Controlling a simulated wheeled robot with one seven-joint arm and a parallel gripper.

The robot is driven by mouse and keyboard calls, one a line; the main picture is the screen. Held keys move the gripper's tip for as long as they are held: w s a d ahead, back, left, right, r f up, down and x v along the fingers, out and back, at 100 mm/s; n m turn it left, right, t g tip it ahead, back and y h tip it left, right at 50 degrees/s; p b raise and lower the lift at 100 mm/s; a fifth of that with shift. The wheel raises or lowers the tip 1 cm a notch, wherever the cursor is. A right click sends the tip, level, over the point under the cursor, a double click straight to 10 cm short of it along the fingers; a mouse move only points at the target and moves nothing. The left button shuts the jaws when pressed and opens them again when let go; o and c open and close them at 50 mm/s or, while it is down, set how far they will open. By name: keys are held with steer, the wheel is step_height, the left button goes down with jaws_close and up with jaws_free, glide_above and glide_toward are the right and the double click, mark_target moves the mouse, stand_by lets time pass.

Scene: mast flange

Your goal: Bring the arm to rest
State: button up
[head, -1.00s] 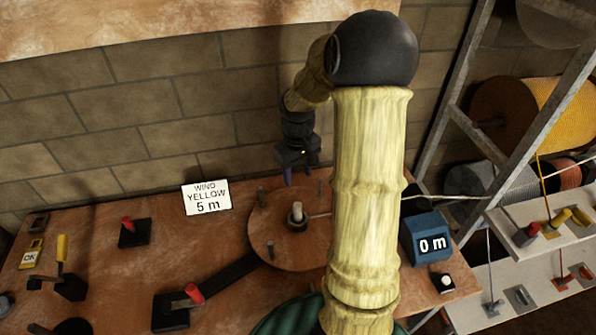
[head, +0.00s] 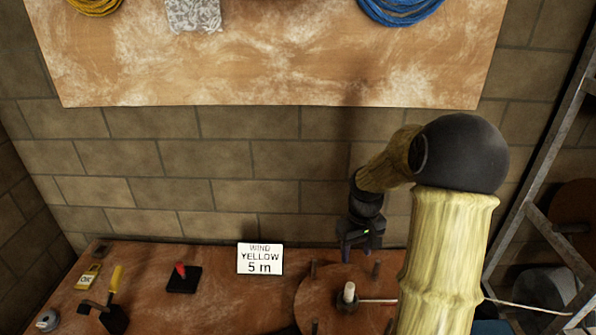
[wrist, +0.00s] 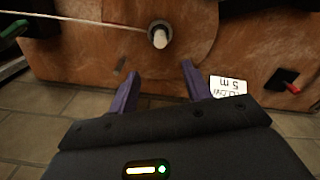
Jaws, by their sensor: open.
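My arm rises at the right of the head view and bends over at a black joint. My gripper (head: 358,250) hangs fingers-down above the back part of a round wooden disc (head: 318,290). In the wrist view its two purple fingers (wrist: 158,88) stand apart with nothing between them. The disc bears a pale central peg (head: 349,292) and several short dark pegs. The central peg also shows in the wrist view (wrist: 160,38), ahead of the fingers and apart from them. A pale cord (wrist: 85,20) runs to it.
A sign reading "WIND YELLOW 5 m" (head: 260,258) stands left of the disc. A red-handled switch (head: 183,278), a yellow-handled lever (head: 112,300) and an OK tag (head: 88,278) are farther left. A brick wall (head: 240,160) is close behind. A metal rack (head: 540,220) stands right.

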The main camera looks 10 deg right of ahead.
steer(key=s+a+r+m+t, duration=0.1)
steer(key=s+a+r+t, duration=0.1)
steer(key=s+a, duration=1)
steer(key=shift+s+a+r+t, duration=0.15)
steer(key=shift+s+a+t, duration=0.15)
steer(key=shift+a, duration=0.5)
